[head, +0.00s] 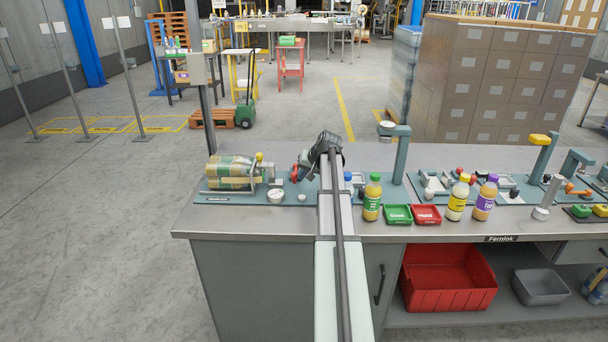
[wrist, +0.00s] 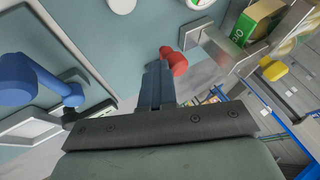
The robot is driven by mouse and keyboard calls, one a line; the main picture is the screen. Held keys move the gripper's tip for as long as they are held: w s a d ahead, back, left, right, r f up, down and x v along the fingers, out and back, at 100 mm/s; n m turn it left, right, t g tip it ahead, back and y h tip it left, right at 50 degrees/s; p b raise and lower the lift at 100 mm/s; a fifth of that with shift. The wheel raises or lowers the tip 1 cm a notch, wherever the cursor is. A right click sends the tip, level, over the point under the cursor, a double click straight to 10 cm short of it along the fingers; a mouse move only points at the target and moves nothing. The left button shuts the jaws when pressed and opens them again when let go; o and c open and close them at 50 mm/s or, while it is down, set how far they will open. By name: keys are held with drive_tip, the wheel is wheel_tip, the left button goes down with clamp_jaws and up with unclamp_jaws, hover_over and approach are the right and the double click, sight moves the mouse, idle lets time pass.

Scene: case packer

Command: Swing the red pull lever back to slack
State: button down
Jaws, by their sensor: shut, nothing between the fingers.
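The red pull lever (head: 296,173) shows as a red knob at the right end of the left fixture on the bench, just below my gripper (head: 304,160). In the wrist view the red knob (wrist: 173,61) sits just right of the tips of my gripper (wrist: 157,68), touching or very near them; I cannot tell which. The fingers are together with nothing between them. A metal block and bar (wrist: 204,38) stand right beside the knob. The lever's lower part is hard to make out.
A bottle (head: 230,170) lies in the left fixture, with a yellow knob (head: 259,157) near it. A blue-knobbed lever (wrist: 30,80) is at the wrist view's left. Upright bottles (head: 372,197) and green (head: 397,214) and red trays (head: 427,214) stand right of my arm.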

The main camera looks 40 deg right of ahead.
drive_tip(key=shift+w+a, duration=0.15)
drive_tip(key=shift+a, duration=0.2)
drive_tip(key=s+d, duration=0.2)
drive_tip(key=s, duration=0.2)
drive_tip(key=shift+d+r, duration=0.4)
drive_tip(key=v, duration=0.9)
drive_tip(key=shift+a+r, duration=0.1)
drive_tip(key=shift+a, duration=0.05)
